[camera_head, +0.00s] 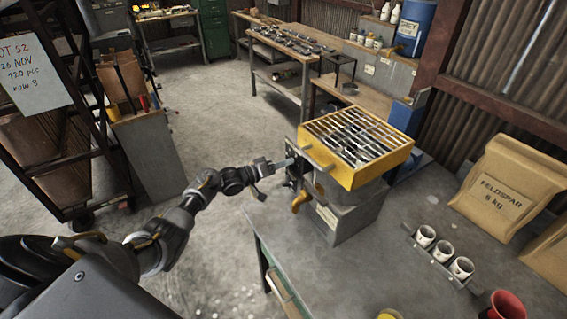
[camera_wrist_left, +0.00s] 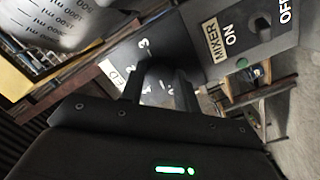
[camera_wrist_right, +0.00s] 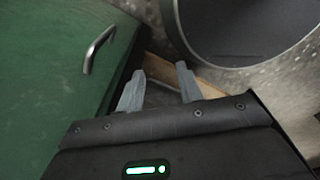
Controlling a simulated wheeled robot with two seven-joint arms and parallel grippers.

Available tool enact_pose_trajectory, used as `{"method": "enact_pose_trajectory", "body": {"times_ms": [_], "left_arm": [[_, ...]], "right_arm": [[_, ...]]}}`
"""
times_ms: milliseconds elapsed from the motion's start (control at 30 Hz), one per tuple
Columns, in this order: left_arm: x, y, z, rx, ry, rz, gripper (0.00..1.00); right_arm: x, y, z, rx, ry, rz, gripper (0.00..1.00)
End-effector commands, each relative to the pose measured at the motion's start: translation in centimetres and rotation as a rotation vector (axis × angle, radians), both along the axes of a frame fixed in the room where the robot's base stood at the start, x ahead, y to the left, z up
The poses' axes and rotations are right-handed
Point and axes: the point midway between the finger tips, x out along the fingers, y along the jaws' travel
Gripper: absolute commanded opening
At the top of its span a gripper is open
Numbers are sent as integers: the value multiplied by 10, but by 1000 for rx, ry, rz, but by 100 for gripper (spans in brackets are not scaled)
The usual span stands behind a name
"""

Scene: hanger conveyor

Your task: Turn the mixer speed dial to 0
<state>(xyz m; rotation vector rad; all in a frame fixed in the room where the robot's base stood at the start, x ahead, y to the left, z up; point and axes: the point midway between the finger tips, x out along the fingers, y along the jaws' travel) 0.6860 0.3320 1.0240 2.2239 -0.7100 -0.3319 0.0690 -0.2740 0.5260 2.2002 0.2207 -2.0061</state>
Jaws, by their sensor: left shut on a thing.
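The mixer (camera_head: 340,190) is a grey box on the bench with a yellow-framed grate (camera_head: 355,140) on top. My left gripper (camera_head: 283,164) reaches its left face, where the controls are. In the left wrist view the fingers (camera_wrist_left: 160,88) are shut on the dark knob of the speed dial (camera_wrist_left: 158,72). Numbers such as 2 and 3 show on the grey plate around it; the fingers hide the knob's pointer, so its setting cannot be told. My right gripper (camera_wrist_right: 160,88) is open and empty, seen only in the right wrist view.
Beside the dial is a panel labelled MIXER (camera_wrist_left: 211,42) with ON and OFF and a green spot. An orange spout (camera_head: 301,201) sticks out below the controls. White cups (camera_head: 425,236) and feldspar bags (camera_head: 508,190) stand to the right. The right gripper is near a green surface with a handle (camera_wrist_right: 98,48).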

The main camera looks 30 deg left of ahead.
Motion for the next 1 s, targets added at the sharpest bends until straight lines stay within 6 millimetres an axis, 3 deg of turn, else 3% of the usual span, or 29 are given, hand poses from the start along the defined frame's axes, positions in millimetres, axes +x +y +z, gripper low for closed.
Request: {"method": "enact_pose_trajectory", "body": {"times_ms": [333,900,933,1000], "left_arm": [[1,1,1,-121,67,2,9],[0,0,1,-143,80,2,9],[0,0,1,-143,80,2,35],[0,0,1,-143,81,1,45]], "right_arm": [[0,0,4,0,0,0,36],[0,0,5,0,0,0,36],[0,0,5,0,0,0,36],[0,0,5,0,0,0,36]]}}
